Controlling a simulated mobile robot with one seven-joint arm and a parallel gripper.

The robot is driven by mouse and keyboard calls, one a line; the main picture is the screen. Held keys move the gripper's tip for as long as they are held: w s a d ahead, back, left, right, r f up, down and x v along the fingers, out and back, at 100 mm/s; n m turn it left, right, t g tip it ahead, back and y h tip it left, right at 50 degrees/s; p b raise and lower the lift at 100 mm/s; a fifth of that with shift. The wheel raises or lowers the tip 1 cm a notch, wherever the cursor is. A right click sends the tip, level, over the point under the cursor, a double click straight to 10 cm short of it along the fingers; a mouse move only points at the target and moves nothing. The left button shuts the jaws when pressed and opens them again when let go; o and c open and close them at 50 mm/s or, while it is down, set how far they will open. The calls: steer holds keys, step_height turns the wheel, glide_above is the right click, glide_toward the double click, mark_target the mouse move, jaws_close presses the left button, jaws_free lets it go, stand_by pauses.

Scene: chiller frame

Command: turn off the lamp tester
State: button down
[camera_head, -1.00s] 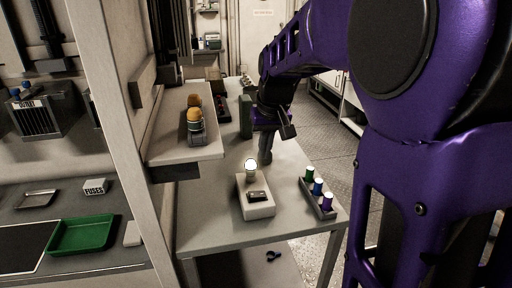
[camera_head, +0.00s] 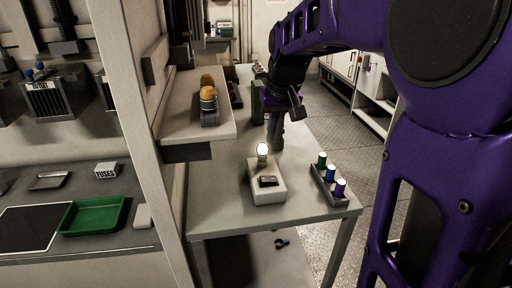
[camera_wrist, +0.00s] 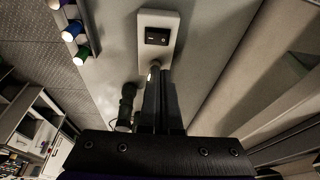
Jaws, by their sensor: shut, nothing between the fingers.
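The lamp tester (camera_head: 267,193) is a pale box on the table with a lit bulb (camera_head: 263,150) at its far end and a black rocker switch (camera_head: 268,181) on top. In the wrist view the tester (camera_wrist: 172,22) is at the top centre, its rocker switch (camera_wrist: 157,36) in plain sight. My gripper (camera_head: 276,140) points down just behind the bulb, apart from the switch. In the wrist view my gripper (camera_wrist: 160,78) has its fingers together and empty, and they partly hide the bulb end.
A rack (camera_head: 328,187) with green, blue and purple capped cylinders stands right of the tester. A raised shelf (camera_head: 180,125) with an orange-topped item is at the left. A green tray (camera_head: 95,215) lies on the left counter.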

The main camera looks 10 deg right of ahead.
mark_target(264, 178)
steer(key=x, duration=0.4)
steer(key=b+x, duration=0.1)
steer(key=x, duration=0.3)
steer(key=s+b+x, duration=0.1)
steer(key=x, duration=0.4)
steer(key=shift+f, duration=0.15)
steer(key=shift+a+f, duration=0.1)
steer(key=shift+f, duration=0.2)
steer(key=shift+a+f+b, duration=0.1)
steer(key=shift+f+b, duration=0.25)
steer(key=shift+b, duration=0.05)
steer(key=shift+a+r, duration=0.1)
